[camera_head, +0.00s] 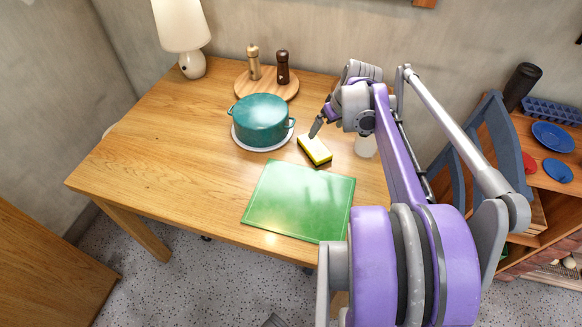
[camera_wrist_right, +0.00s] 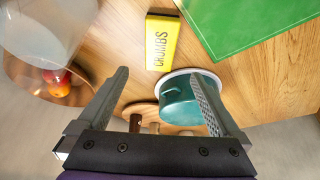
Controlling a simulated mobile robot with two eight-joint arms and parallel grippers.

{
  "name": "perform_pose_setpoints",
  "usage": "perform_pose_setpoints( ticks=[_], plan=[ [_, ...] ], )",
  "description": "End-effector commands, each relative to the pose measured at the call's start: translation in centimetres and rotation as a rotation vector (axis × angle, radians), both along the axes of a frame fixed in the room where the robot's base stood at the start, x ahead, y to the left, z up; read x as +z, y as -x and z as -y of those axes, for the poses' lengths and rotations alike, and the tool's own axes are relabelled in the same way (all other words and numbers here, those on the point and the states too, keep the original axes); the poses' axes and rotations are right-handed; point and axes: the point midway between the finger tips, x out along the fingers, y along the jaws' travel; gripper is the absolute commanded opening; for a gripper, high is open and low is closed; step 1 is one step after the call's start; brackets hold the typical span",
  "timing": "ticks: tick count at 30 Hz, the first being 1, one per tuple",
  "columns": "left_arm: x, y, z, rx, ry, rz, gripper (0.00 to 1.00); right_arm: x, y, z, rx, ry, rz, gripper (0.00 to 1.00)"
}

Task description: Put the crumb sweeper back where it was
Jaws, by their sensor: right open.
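The crumb sweeper (camera_head: 314,151), a yellow block with a dark edge, lies on the wooden table between the teal pot and the white jar, just behind the green mat. Its yellow face reads CRUMBS in the right wrist view (camera_wrist_right: 162,43). My right gripper (camera_head: 316,128) is beside and above its back end. In the right wrist view the two fingers (camera_wrist_right: 161,76) are spread with nothing between them, and the sweeper shows beyond their tips. My left gripper is not in view.
The teal pot (camera_head: 262,119) stands on a white plate (camera_head: 243,143). The green mat (camera_head: 300,200) lies at the front. A round board (camera_head: 242,84) with two mills and a lamp (camera_head: 183,30) are behind. A white jar (camera_head: 366,146) stands close right. The table's left is clear.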

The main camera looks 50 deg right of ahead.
Motion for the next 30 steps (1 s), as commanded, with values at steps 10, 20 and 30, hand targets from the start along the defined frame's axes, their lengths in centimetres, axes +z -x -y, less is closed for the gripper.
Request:
perform_pose_setpoints(
  ticks=[10,20,30],
  plan=[
    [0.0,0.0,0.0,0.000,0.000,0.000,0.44,-2.3,-2.6,-12.2,0.113,-0.006,-0.025,1.00],
    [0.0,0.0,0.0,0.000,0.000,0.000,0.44,-7.5,1.9,-31.7,0.324,0.007,-0.003,1.00],
    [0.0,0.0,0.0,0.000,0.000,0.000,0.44,-9.8,5.1,-36.6,0.399,0.005,0.034,1.00]
  ],
)
